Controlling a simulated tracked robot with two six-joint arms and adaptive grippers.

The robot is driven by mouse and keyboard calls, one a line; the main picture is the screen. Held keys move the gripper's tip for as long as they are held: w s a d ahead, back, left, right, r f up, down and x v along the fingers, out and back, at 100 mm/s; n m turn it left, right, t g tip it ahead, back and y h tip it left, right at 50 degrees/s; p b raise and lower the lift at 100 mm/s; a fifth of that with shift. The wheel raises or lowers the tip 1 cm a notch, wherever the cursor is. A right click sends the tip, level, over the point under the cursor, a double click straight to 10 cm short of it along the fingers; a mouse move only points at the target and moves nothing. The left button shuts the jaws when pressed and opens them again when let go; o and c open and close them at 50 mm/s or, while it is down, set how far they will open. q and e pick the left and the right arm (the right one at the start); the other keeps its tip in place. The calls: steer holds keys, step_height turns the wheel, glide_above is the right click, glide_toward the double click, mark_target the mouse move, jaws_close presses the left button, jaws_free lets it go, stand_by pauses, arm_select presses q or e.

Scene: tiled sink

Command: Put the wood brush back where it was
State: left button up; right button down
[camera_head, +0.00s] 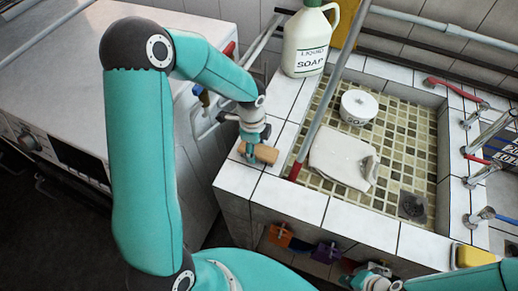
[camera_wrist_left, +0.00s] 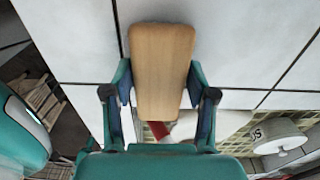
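The wood brush (camera_wrist_left: 160,65) is a plain tan wooden block between the two fingers of my left gripper (camera_wrist_left: 160,85), which press against its sides. In the head view the brush (camera_head: 264,153) is at the left front corner of the tiled sink's rim (camera_head: 290,199), under my left gripper (camera_head: 252,142). I cannot tell whether it rests on the white tiles or is just above them. Its bristles are hidden. My right gripper (camera_head: 374,281) is at the bottom edge, in front of the sink, partly cut off; its fingers are unclear.
A liquid soap jug (camera_head: 305,45) stands on the back left rim. In the basin are a white cloth (camera_head: 342,158) and a round white container (camera_head: 359,106). A red-ended pole (camera_head: 326,110) leans across the left rim. A yellow sponge (camera_head: 474,256) lies at front right. Taps line the right.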

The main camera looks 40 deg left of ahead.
arm_select(q)
steer(key=shift+o, duration=1.4)
steer(key=shift+r, duration=0.1)
step_height(320, 180, up, 12)
steer(key=shift+a, duration=0.2)
steer(key=shift+s, duration=0.15)
